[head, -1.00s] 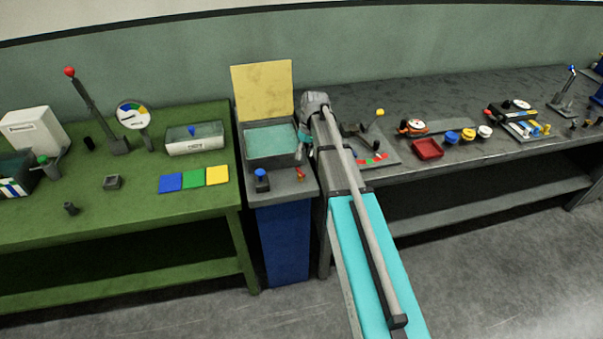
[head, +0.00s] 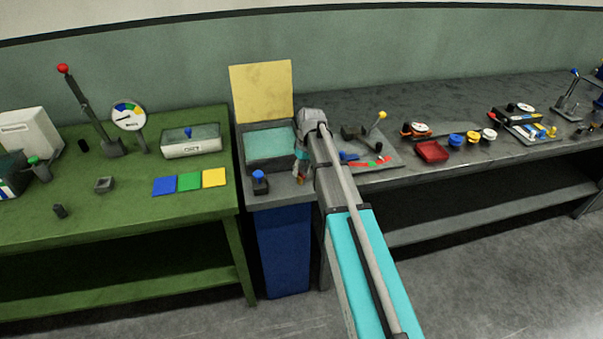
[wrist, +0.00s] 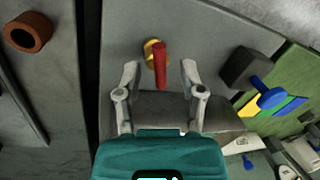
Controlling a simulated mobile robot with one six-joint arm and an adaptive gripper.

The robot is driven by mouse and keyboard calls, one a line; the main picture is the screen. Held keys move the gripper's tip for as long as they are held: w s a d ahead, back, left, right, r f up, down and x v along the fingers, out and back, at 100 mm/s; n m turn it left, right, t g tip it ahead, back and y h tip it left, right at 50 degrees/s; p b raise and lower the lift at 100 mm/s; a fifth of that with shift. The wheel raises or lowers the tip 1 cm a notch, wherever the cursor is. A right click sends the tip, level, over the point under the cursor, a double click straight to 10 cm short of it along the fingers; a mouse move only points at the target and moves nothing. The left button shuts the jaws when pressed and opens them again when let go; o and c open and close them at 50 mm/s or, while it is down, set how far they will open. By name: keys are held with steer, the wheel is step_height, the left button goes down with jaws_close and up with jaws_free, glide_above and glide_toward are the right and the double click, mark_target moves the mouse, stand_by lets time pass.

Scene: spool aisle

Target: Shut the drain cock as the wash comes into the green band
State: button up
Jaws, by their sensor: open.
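The drain cock shows in the wrist view as a red handle (wrist: 160,66) on a brass-yellow body (wrist: 151,52), on the front of a grey stand. In the head view its small orange-red end (head: 300,181) shows below my gripper (head: 302,166). In the wrist view my gripper (wrist: 161,82) is open, with the red handle between its fingertips and no clear contact. The wash is a flat teal surface in the open grey tank (head: 244,165). A round dial (head: 129,115) with blue, green and yellow bands stands on the green bench; its exact reading is too small to tell.
A blue-topped knob (head: 259,177) stands left of the cock and also shows in the wrist view (wrist: 270,95). A yellow panel (head: 262,92) rises behind the tank. Blue, green and yellow cards (head: 189,182) lie on the green bench. A yellow-balled lever (head: 381,116) stands right of my arm.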

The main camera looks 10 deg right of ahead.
steer(key=shift+c, duration=0.3)
jaws_close()
stand_by(0.3)
steer(key=shift+s+m+t, duration=0.15)
steer(key=shift+m+t, duration=0.25)
steer(key=shift+m, duration=1.8)
steer(key=shift+o, duration=0.3)
jaws_free()
